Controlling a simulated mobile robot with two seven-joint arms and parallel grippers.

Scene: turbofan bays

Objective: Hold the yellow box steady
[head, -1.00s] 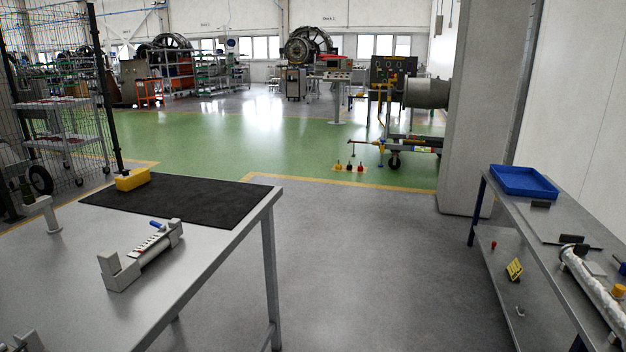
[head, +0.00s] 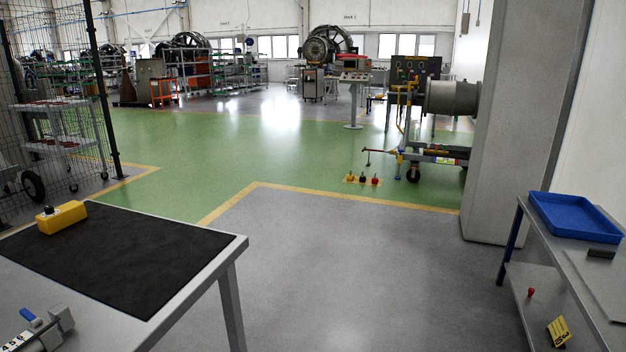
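The yellow box (head: 62,217) sits on the far left part of the black mat (head: 120,255), on the grey table at the left. A small dark knob shows on its top near the left end. Neither of my grippers is in the head view, and nothing is seen touching the box.
A grey fixture with a blue handle (head: 34,324) lies at the table's near left. At the right, a bench holds a blue tray (head: 572,216), with a yellow numbered marker (head: 558,331) on its lower shelf. The grey floor between is clear. A pillar (head: 520,130) stands beyond.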

